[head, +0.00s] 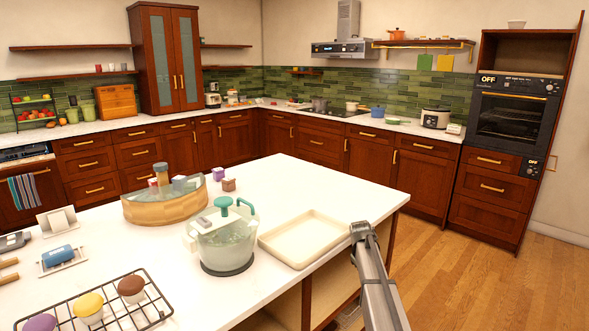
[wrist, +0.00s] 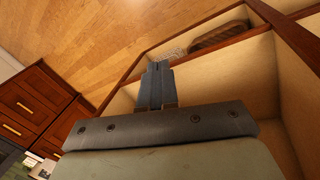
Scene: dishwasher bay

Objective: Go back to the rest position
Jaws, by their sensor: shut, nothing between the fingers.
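My gripper (wrist: 157,68) shows in the wrist view with its two dark fingers together and nothing between them. It is beside the open wooden shelves (wrist: 250,78) under the island, with the wood floor beyond the fingertips. In the head view my grey arm reaches up from the bottom right to the right edge of the white island (head: 280,180), just right of the cream tray (head: 312,238). The fingers cannot be made out in that view.
The island top holds a clear-bowled appliance with a teal knob (head: 224,238), a wooden-sided container (head: 163,205) and a wire rack (head: 95,308) with cupcake-like items. A brown woven object (wrist: 220,36) sits in the shelving. The wood floor (head: 450,270) to the right is clear.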

